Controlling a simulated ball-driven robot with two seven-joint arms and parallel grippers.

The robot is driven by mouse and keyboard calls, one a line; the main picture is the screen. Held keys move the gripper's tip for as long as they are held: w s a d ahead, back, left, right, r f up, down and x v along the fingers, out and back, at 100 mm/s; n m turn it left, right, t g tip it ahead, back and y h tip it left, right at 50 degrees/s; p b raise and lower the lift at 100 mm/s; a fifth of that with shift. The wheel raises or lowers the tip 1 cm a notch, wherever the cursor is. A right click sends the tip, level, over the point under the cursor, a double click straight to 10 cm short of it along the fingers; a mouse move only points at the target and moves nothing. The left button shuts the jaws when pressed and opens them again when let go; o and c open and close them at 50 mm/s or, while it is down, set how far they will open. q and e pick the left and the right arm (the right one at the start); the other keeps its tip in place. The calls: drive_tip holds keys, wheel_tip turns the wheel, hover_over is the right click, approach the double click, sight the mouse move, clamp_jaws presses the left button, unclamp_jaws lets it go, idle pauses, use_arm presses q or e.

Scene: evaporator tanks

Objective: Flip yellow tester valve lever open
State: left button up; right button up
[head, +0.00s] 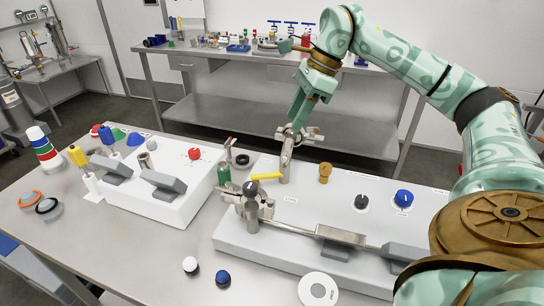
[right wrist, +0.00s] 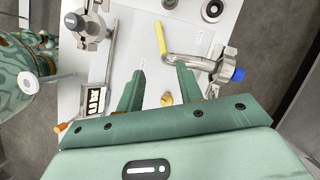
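The yellow tester valve lever (head: 268,176) is a short bar lying roughly level, beside the steel pipe fittings on the white tester panel (head: 300,208). In the right wrist view the yellow lever (right wrist: 161,38) lies just beyond my fingertips, beside a curved steel pipe (right wrist: 186,62). My right gripper (head: 297,118) points down behind and above the lever, near the upright pipe (head: 286,160). In the right wrist view its two green fingers (right wrist: 159,76) are apart with nothing held between them. The fingers look clear of the lever. My left gripper is not in view.
A clamped fitting (head: 251,208) stands in front of the lever. A brass fitting (head: 325,172), a black knob (head: 362,202) and a blue knob (head: 403,198) sit to the right. A second white panel (head: 165,200) stands left. A steel bench (head: 240,100) is behind.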

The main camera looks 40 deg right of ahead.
sight(268, 174)
drive_tip(key=b+x, duration=0.2)
drive_tip(key=x, duration=0.5)
drive_tip(key=b+x, duration=0.3)
drive_tip(key=x, duration=0.5)
drive_tip(key=shift+d+f, duration=0.1)
drive_tip(key=shift+f, duration=0.25)
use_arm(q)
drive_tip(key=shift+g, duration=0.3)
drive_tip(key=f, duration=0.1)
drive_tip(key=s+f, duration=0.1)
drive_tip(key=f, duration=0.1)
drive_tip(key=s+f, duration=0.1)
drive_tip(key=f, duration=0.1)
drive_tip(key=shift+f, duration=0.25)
use_arm(e)
drive_tip(key=shift+f, duration=0.2)
drive_tip(key=shift+r, duration=0.1)
clamp_jaws()
